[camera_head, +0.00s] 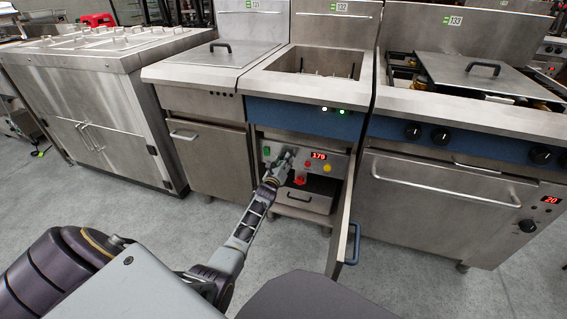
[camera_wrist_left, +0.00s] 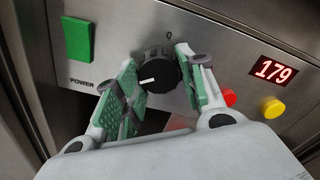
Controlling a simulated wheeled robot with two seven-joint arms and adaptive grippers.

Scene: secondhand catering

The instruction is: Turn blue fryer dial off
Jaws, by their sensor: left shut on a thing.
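Inside is a metal control panel (camera_wrist_left: 215,30). Its black dial (camera_wrist_left: 157,66) has a white mark pointing left, and a "0" is printed above it. A red display (camera_wrist_left: 273,70) reads 179. My left gripper (camera_wrist_left: 156,62) has its green-padded fingers on both sides of the dial and is shut on it. In the head view my left gripper (camera_head: 281,165) reaches into the compartment and hides the dial. My right gripper is out of view.
The fryer's open door (camera_head: 341,225) stands out to the right of my left arm. A green switch (camera_wrist_left: 77,39) is left of the dial; red (camera_wrist_left: 230,97) and yellow (camera_wrist_left: 273,108) buttons are right. An oven (camera_head: 440,205) stands right of the fryer.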

